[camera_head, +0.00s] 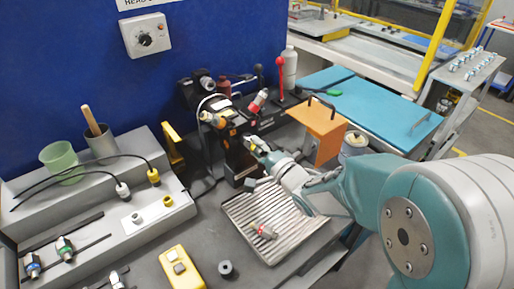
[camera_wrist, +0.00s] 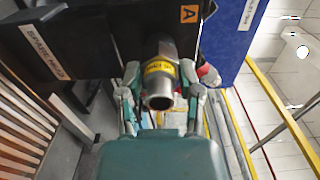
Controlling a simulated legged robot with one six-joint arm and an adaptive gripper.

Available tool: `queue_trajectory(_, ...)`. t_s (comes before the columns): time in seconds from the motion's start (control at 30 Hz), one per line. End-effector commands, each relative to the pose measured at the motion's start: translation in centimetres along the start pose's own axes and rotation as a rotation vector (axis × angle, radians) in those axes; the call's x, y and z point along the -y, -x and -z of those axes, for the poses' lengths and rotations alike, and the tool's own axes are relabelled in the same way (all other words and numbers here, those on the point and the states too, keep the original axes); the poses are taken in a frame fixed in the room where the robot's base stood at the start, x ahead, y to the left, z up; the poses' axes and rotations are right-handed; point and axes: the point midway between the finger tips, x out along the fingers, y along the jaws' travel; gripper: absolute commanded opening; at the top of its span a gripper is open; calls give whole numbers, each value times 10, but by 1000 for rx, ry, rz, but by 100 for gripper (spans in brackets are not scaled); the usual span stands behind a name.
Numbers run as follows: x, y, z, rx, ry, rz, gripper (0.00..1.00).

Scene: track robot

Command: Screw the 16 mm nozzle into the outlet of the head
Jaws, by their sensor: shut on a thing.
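In the wrist view, a short metal nozzle (camera_wrist: 159,93) with a yellow printed band has its open round end towards me. I cannot read its size for sure. My gripper (camera_wrist: 160,88) has one finger on each side of it and is shut on it. The nozzle's far end meets the black head (camera_wrist: 110,40), which carries an orange "A" label. The outlet is hidden behind the nozzle, so I cannot tell how deep the thread sits. In the head view, my gripper (camera_head: 258,150) is at the front of the black head (camera_head: 237,155), and the nozzle is small there.
A ribbed metal tray (camera_head: 240,213) lies below my gripper, with a red-banded fitting (camera_head: 264,230) on it. A red-knobbed lever (camera_head: 280,75) rises behind. A yellow block (camera_head: 181,270) is at the front.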

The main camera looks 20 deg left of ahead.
Motion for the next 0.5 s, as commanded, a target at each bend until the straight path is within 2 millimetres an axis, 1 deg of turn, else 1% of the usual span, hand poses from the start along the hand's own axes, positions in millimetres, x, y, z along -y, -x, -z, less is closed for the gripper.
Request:
queue_trajectory(0.3, 0, 0, 0, 0, -23, 1, 0)
queue_trajectory(0.37, 0, 0, 0, 0, -67, 1, 0)
queue_trajectory(0.5, 0, 0, 0, 0, -224, 1, 0)
